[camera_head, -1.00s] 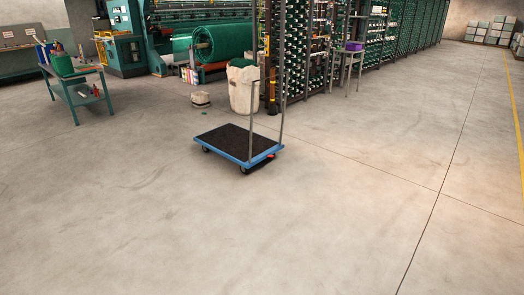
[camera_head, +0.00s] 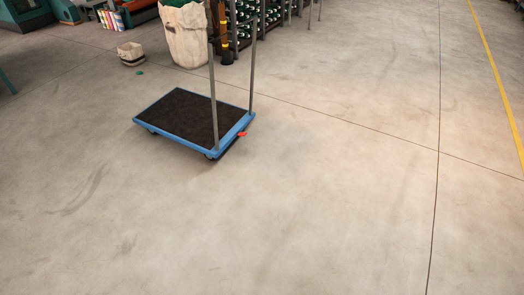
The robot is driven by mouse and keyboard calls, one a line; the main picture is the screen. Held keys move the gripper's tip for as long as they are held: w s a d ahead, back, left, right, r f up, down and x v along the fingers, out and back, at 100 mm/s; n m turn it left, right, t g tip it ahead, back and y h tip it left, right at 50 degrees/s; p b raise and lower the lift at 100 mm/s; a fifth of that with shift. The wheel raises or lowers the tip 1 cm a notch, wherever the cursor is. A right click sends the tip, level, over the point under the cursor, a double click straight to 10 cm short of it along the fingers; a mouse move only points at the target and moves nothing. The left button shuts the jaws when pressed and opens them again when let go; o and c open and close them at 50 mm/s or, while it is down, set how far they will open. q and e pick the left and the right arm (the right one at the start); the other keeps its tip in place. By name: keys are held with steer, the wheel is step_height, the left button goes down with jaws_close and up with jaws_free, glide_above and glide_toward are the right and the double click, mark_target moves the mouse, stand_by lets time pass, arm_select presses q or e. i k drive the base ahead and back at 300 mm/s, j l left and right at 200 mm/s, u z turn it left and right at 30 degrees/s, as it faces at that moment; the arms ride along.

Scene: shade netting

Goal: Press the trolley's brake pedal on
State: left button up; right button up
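The trolley (camera_head: 181,112) stands on the concrete floor left of the picture's middle. It has a blue frame, a dark flat deck and two upright grey handle posts at its right end. The deck is empty. A small red brake pedal (camera_head: 242,134) sticks out low at the right end, near the foot of the posts. I cannot tell whether the pedal is up or pressed down. Neither of my grippers shows in the head view.
A white sack (camera_head: 187,36) and a small low bag (camera_head: 131,55) stand behind the trolley. A yellow and black post (camera_head: 223,30) and a rack of spools (camera_head: 245,18) are at the back. The floor (camera_head: 330,200) in front and to the right is clear.

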mark_target(207, 126)
steer(key=i+j, duration=0.2)
steer(key=i, duration=0.15)
steer(key=i+j+u, duration=0.1)
steer(key=i+j, duration=0.15)
steer(key=i+j+z, duration=0.15)
steer(key=z, duration=0.3)
steer(key=i+j+z, duration=0.25)
steer(key=z, duration=0.15)
steer(key=i+j, duration=0.2)
steer(key=j, duration=0.15)
steer(key=i+j+z, duration=0.15)
steer(key=i+j, duration=0.3)
steer(key=j, duration=0.25)
steer(key=i+j+z, duration=0.1)
steer(key=j, duration=0.25)
steer(key=i+j, duration=0.3)
steer(key=i+j+z, duration=0.15)
steer(key=j, duration=0.35)
steer(key=i+j, duration=0.2)
steer(key=j, duration=0.2)
steer(key=i+j+z, duration=0.1)
steer(key=j, duration=0.3)
steer(key=i, duration=0.1)
